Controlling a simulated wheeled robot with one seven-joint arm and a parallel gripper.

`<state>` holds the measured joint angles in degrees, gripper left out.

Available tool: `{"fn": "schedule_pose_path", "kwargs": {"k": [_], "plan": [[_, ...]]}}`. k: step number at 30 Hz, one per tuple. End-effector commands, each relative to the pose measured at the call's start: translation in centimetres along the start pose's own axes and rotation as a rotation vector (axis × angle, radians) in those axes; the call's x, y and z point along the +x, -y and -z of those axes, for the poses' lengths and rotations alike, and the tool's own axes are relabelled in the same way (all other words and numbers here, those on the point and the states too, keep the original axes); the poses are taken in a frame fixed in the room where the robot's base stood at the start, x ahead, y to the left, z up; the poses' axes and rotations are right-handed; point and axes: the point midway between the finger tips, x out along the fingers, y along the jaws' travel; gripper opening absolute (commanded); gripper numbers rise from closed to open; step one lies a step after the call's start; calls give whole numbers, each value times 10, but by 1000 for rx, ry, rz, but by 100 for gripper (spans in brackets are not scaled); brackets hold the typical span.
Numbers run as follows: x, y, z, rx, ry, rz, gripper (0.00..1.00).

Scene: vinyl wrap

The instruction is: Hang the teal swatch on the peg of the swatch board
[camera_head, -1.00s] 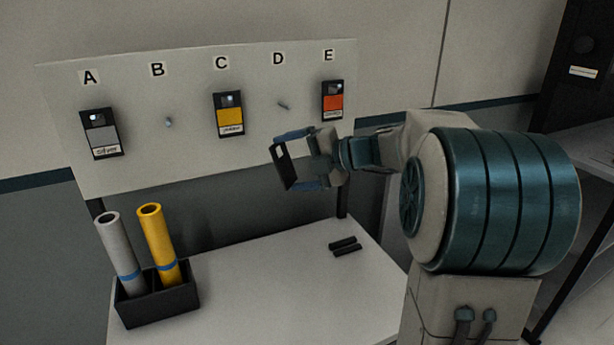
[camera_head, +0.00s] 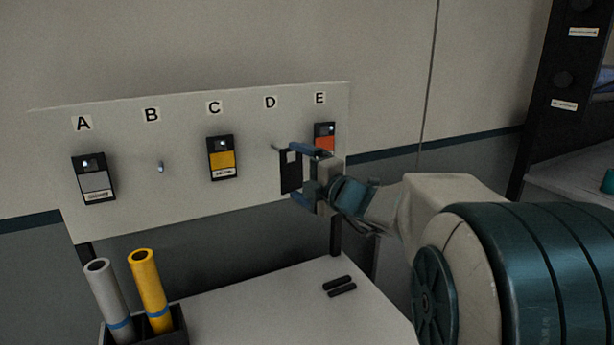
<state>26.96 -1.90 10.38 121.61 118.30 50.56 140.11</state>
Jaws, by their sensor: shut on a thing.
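The swatch board (camera_head: 190,195) carries letters A to E. Peg D (camera_head: 276,148) and peg B (camera_head: 161,168) are bare. My gripper (camera_head: 303,175) is shut on the held swatch (camera_head: 289,178), its fingers at the swatch's top and bottom edges. The swatch is upright in front of the board, just below and right of peg D. It shows a dark side with a pale opening near its top; no teal shows on it. Whether the opening lines up with the peg, or touches it, I cannot tell.
A grey swatch (camera_head: 94,182) hangs at A, a yellow one (camera_head: 221,160) at C and an orange one (camera_head: 324,138) at E, close to my gripper and partly hidden. Grey and yellow rolls (camera_head: 148,285) stand in a black holder (camera_head: 172,333) on the table (camera_head: 255,315).

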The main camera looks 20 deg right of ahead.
Motion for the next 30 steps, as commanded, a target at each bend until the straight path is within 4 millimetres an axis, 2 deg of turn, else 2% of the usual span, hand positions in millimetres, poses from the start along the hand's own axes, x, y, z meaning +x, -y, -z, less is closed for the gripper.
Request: {"fn": "schedule_pose_path", "kwargs": {"k": [30], "plan": [[60,6,-16,1,-1,0,68]]}}
